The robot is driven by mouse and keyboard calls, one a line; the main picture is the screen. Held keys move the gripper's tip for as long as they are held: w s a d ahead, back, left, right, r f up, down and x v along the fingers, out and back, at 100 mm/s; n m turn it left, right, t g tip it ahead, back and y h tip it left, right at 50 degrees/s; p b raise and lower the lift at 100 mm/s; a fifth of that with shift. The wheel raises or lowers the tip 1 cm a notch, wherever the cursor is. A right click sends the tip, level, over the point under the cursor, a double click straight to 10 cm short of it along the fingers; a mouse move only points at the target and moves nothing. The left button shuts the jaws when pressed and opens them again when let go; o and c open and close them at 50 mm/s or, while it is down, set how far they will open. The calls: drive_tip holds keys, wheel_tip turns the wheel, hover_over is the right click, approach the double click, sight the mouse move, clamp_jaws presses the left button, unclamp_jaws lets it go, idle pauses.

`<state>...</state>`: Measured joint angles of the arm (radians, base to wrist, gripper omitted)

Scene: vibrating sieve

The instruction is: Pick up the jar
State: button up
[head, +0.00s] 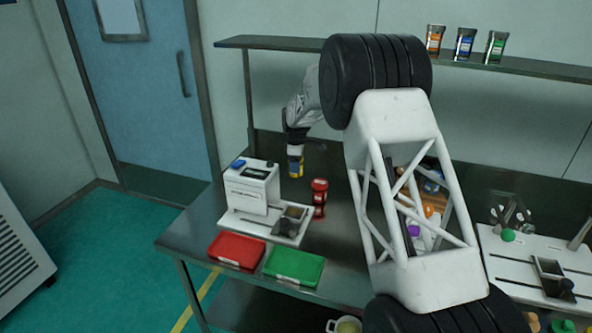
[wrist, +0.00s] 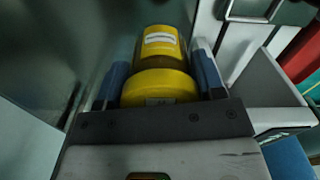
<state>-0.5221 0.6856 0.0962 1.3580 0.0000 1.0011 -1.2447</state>
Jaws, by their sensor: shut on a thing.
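The jar shows in the wrist view as a yellow lid (wrist: 158,88) with a yellow body and white label beyond it. My gripper (wrist: 163,75) is shut on it, with one blue-grey finger on each side. In the head view the jar (head: 296,168) is a small yellow and dark shape below my gripper (head: 295,153), behind and right of the white machine. I cannot tell whether its base touches the table.
A white machine (head: 250,187) stands close by, with a red-and-black object (head: 319,190) to its right. A red tray (head: 237,250) and a green tray (head: 294,266) lie at the table's front. A shelf (head: 540,69) holds orange, blue and green containers. My arm hides the table's middle.

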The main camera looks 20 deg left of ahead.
drive_tip(key=shift+r, duration=0.1)
idle(0.6)
drive_tip(key=shift+w+d+r, duration=0.1)
drive_tip(key=shift+d+r, duration=0.1)
drive_tip(key=shift+d, duration=0.35)
drive_tip(key=s+d+r+m, duration=0.1)
drive_tip(key=d+r+m, duration=0.35)
drive_tip(key=d, duration=0.95)
drive_tip(key=s+d+r+m, duration=0.2)
drive_tip(key=d+r+m, duration=0.3)
drive_tip(key=d, duration=0.9)
drive_tip(key=s+d+r+m, duration=0.1)
drive_tip(key=d+r+m, duration=0.45)
drive_tip(key=d, duration=0.85)
drive_tip(key=s+a+f+n, duration=0.5)
drive_tip(key=s+a+f, duration=0.1)
drive_tip(key=a, duration=0.4)
drive_tip(key=s+a+f+n, duration=0.5)
drive_tip(key=s+a, duration=0.4)
drive_tip(key=a, duration=0.1)
drive_tip(key=s+a+f+n, duration=0.5)
drive_tip(key=s+a, duration=0.3)
drive_tip(key=a, duration=0.2)
drive_tip(key=shift+s+a+f, duration=0.25)
drive_tip(key=shift+a+f, duration=0.15)
drive_tip(key=shift+f, duration=0.4)
drive_tip(key=shift+w, duration=0.1)
